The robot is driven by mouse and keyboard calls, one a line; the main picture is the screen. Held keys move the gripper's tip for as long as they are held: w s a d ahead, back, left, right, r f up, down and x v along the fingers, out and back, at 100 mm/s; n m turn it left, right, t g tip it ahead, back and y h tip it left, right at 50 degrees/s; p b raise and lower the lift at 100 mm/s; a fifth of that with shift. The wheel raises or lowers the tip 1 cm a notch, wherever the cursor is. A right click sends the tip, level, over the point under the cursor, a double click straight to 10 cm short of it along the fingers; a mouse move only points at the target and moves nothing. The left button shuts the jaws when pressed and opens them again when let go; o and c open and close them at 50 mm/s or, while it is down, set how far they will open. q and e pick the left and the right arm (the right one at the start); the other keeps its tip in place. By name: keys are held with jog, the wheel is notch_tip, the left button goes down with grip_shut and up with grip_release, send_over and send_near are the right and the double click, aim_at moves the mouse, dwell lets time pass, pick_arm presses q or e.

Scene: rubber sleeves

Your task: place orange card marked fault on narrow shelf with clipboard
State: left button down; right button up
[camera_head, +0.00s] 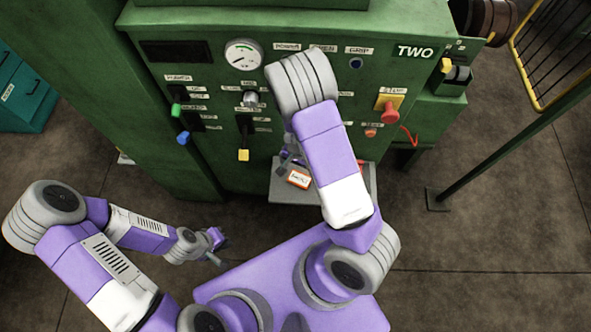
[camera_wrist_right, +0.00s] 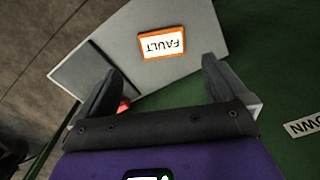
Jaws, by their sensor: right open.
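The orange-bordered card marked FAULT (camera_head: 299,179) lies flat on the narrow grey shelf (camera_head: 362,184) at the front of the green machine. In the right wrist view the card (camera_wrist_right: 162,43) lies on the pale shelf surface (camera_wrist_right: 203,30), its lettering upside down. My right gripper (camera_wrist_right: 160,88) is open and empty, its fingers apart from the card; in the head view the arm mostly hides it. A darker grey panel (camera_wrist_right: 85,83) at the shelf's left end may be the clipboard; I cannot tell. My left gripper (camera_head: 216,248) is low at the left, away from the shelf, its jaw opening unclear.
The green machine (camera_head: 215,150) has switches, knobs and a gauge above the shelf. A small red thing (camera_wrist_right: 123,104) shows beside a right finger. A green post (camera_head: 500,125) and yellow rack (camera_head: 525,75) stand at the right. The floor (camera_head: 480,235) at the right front is clear.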

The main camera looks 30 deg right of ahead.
jog(key=s+a+f+n, duration=0.3)
jog(key=s+f+n, duration=0.15)
jog(key=s, duration=0.25)
jog(key=s+a+n+y, duration=0.3)
jog(key=a+y, duration=0.1)
jog(key=a, duration=0.5)
jog(key=shift+s+a+f+t, duration=0.2)
jog(key=shift+a+f+t, duration=0.05)
jog(key=shift+f+t, duration=0.1)
jog(key=shift+n, duration=0.25)
